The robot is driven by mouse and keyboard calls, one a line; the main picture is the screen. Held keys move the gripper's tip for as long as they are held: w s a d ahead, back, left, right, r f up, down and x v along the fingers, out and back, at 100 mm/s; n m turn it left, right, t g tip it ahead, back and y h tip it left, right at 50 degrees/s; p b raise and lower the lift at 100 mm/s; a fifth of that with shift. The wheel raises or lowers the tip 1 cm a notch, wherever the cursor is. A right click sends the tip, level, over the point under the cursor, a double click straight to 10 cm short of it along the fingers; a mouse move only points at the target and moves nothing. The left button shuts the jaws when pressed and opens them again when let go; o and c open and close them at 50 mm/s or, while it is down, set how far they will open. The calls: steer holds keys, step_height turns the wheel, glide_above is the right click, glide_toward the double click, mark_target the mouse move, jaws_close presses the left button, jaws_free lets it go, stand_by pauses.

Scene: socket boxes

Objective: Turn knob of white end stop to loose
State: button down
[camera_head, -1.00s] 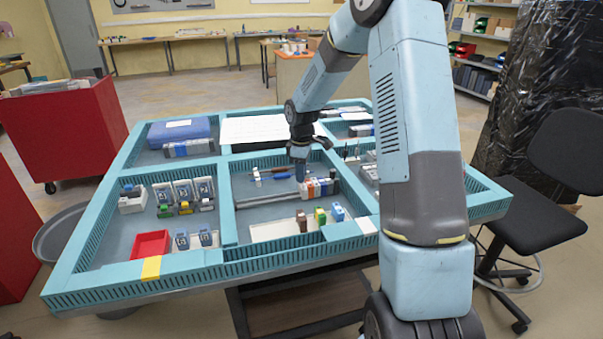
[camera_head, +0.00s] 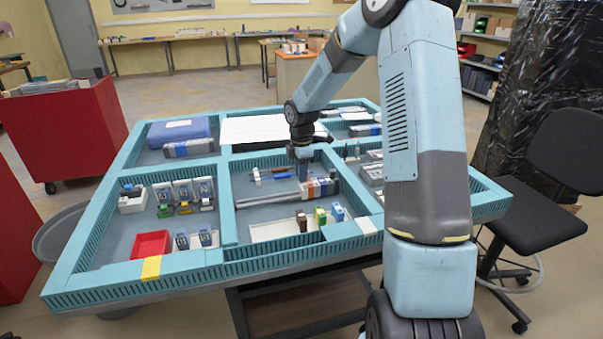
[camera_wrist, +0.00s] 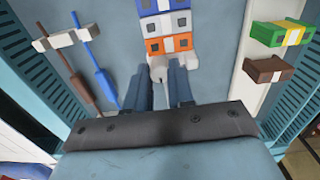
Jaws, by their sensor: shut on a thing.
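The white end stop (camera_wrist: 159,62) sits at the near end of a row of blocks in the wrist view, beside an orange block (camera_wrist: 168,46). Its pale knob (camera_wrist: 158,75) lies between my two blue-grey fingers. My gripper (camera_wrist: 160,84) is shut on the knob, and the fingers hide part of it. In the head view my gripper (camera_head: 303,181) points down at the left end of the row of blocks (camera_head: 321,187). The end stop is too small and covered to make out there.
A green and yellow block (camera_wrist: 281,33) and a brown block (camera_wrist: 268,69) stand on the right. Teal tray walls (camera_wrist: 291,105) border the compartment.

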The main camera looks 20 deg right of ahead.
steer(key=shift+w+r, duration=0.1)
steer(key=shift+w, duration=0.05)
steer(key=c, duration=1.3)
jaws_free()
steer(key=shift+o, duration=0.2)
step_height(320, 180, up, 14)
steer(key=shift+f, duration=0.2)
